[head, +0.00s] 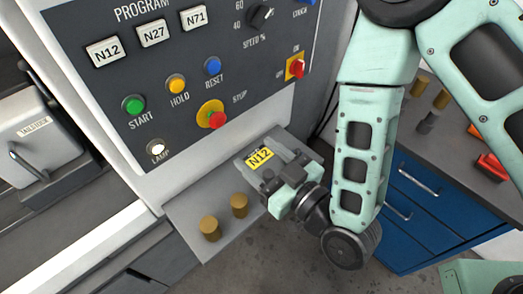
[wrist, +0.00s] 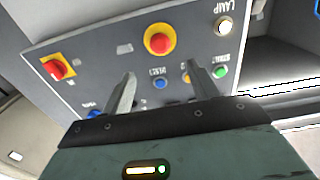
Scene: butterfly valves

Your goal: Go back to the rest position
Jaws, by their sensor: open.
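My gripper (head: 268,174) is at the end of my green arm, low in front of the grey control panel (head: 190,85) and over the small shelf below it. A yellow N12 label (head: 260,157) shows beside it; I cannot tell what holds the label. In the wrist view the two fingers of my gripper (wrist: 163,85) are apart with nothing between them. The panel (wrist: 110,50) appears upside down behind them, with the red stop button (wrist: 158,40) just beyond. I cannot see the fingers touching any control.
Two brass cylinders (head: 224,217) stand on the shelf (head: 185,210) left of my gripper. The lamp (head: 157,150) is lit. A blue cabinet (head: 410,205) with brass and red items on top stands right. Grey floor shows below.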

